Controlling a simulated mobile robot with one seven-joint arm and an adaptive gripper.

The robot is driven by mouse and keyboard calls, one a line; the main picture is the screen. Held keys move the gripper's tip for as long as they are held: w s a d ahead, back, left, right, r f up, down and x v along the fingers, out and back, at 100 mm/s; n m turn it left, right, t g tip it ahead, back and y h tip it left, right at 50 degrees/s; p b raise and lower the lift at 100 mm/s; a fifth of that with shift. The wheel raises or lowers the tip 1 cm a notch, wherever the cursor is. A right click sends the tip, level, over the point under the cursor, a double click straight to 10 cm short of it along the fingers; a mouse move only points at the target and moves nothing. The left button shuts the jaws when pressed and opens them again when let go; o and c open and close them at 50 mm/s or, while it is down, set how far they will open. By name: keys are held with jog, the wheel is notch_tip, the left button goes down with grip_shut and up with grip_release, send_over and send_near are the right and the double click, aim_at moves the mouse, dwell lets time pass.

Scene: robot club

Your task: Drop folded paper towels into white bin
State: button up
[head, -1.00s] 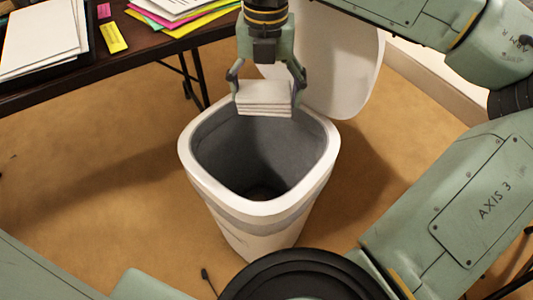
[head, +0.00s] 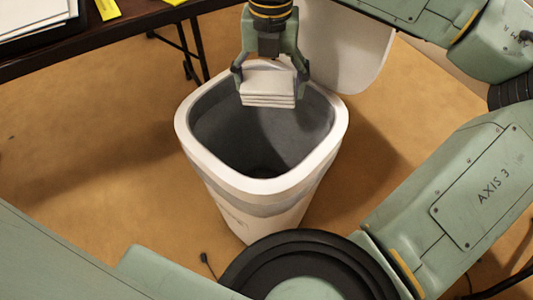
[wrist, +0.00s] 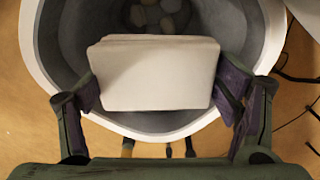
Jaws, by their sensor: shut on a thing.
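The folded paper towels (head: 268,86) are a small white stack held between the fingers of my gripper (head: 270,75). In the head view they hang over the back part of the white bin's (head: 190,150) mouth. The bin stands upright on the floor, with its white lid (head: 352,50) raised at the back. In the wrist view the towels (wrist: 155,75) show between the dark finger pads of my gripper (wrist: 160,88), with the bin's rim (wrist: 32,50) around them. Several pale round shapes lie at the bottom of the bin; I cannot tell what they are.
A dark table (head: 150,20) with papers stands at the upper left. A thin dark cable end (head: 206,262) lies on the floor in front of the bin. Dark cables (wrist: 297,77) also show at the right in the wrist view. The tan floor left of the bin is clear.

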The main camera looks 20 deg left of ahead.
jog(key=o, duration=1)
jog(key=shift+o, duration=0.2)
notch_tip(320, 180, up, 12)
jog(key=shift+s, duration=0.1)
